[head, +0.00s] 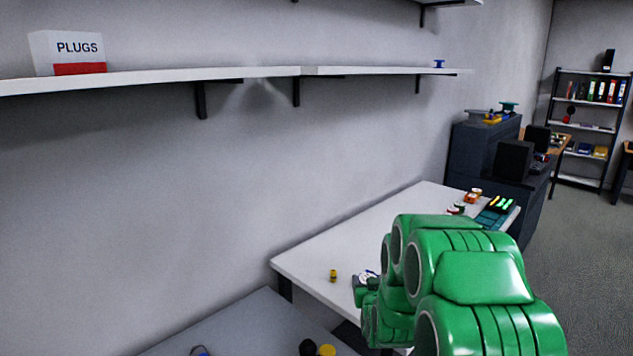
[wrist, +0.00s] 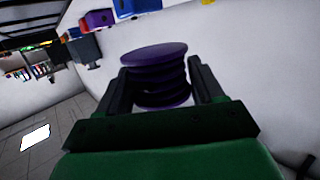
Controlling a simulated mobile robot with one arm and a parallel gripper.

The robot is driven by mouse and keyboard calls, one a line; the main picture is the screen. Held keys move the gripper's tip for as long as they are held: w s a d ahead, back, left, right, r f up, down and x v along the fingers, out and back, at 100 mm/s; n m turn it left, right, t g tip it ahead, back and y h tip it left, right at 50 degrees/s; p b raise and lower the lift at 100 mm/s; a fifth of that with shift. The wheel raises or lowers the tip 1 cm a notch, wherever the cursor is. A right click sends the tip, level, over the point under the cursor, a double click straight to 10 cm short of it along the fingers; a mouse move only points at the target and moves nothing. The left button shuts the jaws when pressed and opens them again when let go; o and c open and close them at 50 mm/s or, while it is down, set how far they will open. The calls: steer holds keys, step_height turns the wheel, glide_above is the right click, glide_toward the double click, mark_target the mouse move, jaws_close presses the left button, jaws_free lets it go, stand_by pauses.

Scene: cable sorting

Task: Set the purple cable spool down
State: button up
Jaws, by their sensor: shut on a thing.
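The purple cable spool (wrist: 156,70) shows in the wrist view between the two dark fingers of my gripper (wrist: 160,86). My gripper is shut on it. The spool has a flat round top flange and a ridged body. I cannot tell whether the spool touches any surface. In the head view my green arm reaches over the white table (head: 330,245), and the arm hides most of the gripper and the spool.
A small yellow item (head: 333,275) stands on the white table. Spools and a teal tray (head: 490,218) are at its far end. A grey table (head: 255,325) is in front. Wall shelves (head: 240,74) hold a PLUGS box (head: 68,53) and a blue spool (head: 439,63).

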mark_target(351, 298)
steer(key=w+a+r+n+y, duration=0.2)
steer(key=w+a+y, duration=0.1)
steer(key=w+a, duration=0.1)
steer(key=shift+w+r, duration=0.15)
steer(key=shift+w, duration=0.75)
steer(key=shift+f, duration=4.8)
steer(key=shift+f, duration=0.25)
steer(key=o, duration=1.1)
